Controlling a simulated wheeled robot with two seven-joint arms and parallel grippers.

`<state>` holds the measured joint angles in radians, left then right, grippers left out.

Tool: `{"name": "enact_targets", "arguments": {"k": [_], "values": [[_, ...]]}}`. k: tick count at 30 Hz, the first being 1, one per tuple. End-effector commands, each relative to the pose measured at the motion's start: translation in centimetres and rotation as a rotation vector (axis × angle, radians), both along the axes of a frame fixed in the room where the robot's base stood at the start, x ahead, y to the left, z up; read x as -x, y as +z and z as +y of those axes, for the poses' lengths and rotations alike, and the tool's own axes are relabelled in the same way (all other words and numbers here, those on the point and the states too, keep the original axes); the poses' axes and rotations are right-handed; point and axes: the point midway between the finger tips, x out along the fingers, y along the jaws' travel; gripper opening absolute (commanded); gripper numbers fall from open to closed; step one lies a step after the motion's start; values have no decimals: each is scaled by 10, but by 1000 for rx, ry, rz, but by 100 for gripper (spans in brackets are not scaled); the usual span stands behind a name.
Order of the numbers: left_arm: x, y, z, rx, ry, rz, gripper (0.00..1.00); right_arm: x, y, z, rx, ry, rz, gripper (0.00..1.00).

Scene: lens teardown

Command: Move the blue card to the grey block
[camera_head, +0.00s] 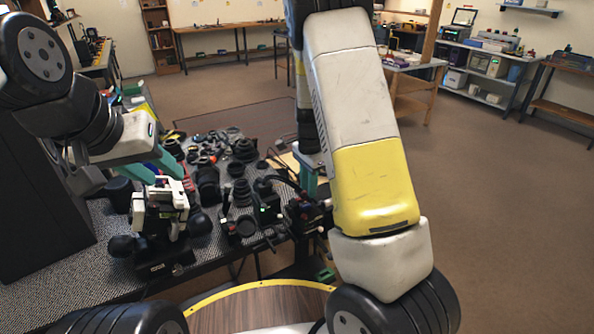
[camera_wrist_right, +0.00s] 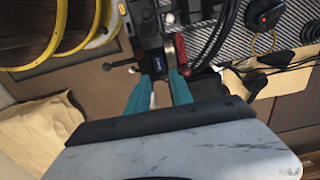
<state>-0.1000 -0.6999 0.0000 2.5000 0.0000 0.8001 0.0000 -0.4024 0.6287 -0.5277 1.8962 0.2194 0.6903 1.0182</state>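A small blue patch, possibly the blue card (camera_wrist_right: 158,66), shows on a dark part just beyond my right fingertips in the right wrist view. I cannot pick the card out in the head view. My right gripper (camera_wrist_right: 161,78) has its two teal fingers apart, with the dark part in line with the gap. In the head view it is mostly hidden behind my right arm, with some teal (camera_head: 308,184) showing. My left gripper (camera_head: 168,176) has its teal fingers apart above a white-and-black device (camera_head: 163,212). I cannot identify the grey block with certainty in either view.
The speckled table (camera_head: 60,268) is crowded with black lens parts (camera_head: 208,185) and small devices. A red-trimmed black device (camera_head: 306,213) stands near my right gripper. A dark box (camera_head: 40,200) stands at the left. Cables (camera_wrist_right: 280,62) run near the table edge in the wrist view.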

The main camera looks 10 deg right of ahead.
Motion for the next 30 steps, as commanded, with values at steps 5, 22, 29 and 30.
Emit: {"name": "enact_targets", "arguments": {"k": [5,22,29,30], "values": [[0,0,0,0,0,0,36,2,-30,0,-1,1,4,27],[0,0,0,0,0,0,36,1,-62,0,-1,3,0,27],[0,0,0,0,0,0,36,1,-62,0,-1,3,0,0],[0,0,0,0,0,0,36,1,-62,0,-1,3,0,0]]}}
